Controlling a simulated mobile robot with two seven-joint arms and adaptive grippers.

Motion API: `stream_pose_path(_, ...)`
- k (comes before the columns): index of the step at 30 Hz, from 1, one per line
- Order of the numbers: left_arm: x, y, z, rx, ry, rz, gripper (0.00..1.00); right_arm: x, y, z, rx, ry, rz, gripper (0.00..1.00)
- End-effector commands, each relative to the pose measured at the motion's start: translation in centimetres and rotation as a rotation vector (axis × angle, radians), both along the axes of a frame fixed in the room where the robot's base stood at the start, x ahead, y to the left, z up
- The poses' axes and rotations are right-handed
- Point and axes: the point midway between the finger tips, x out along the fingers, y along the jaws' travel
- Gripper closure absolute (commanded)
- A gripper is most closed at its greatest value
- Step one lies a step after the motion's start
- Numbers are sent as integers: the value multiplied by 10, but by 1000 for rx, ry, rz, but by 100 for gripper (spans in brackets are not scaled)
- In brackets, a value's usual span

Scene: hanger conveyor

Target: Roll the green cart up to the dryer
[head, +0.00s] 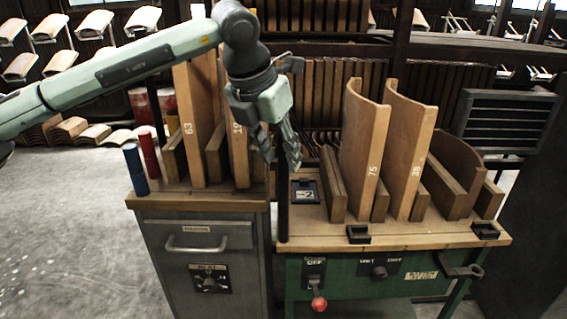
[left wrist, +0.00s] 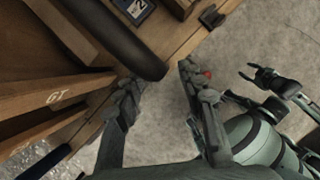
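The green cart (head: 350,276) stands at centre right, with a wooden top, a red-knobbed lever and a dark knob on its front. A black upright bar (head: 283,190) rises at its left edge. My left gripper (head: 283,150) points down beside the bar's upper end. In the left wrist view its fingers (left wrist: 160,92) are apart, with the bar's rounded end (left wrist: 148,66) close by the gap. Nothing is held. My right gripper (left wrist: 262,78) shows only in the left wrist view, its fingers apart and empty. I cannot tell for sure which unit is the dryer.
A grey cabinet (head: 205,285) with a handle and heat dial stands close left of the cart. Curved wooden forms (head: 362,155) stand on the cart. A black slatted panel (head: 503,118) is at right. A blue cylinder (head: 135,170) stands on the cabinet. Open floor (head: 70,240) lies left.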

Motion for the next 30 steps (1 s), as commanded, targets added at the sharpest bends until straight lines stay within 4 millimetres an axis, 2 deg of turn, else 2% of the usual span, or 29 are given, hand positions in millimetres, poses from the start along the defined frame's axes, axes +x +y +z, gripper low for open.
stream_pose_path(3,6,-4,-17,0,2,1,61,-7,0,-9,2,13,0,60)
stream_pose_path(7,10,-7,-30,0,1,1,61,-8,0,-14,4,16,0,60)
stream_pose_path(18,13,-9,-37,0,0,0,61,3,1,-14,7,-1,0,60)
stream_pose_path(27,12,-8,-37,0,0,0,98,0,1,-14,8,3,0,60)
stream_pose_path(30,13,-9,-37,0,0,0,100,-1,2,-15,9,4,0,60)
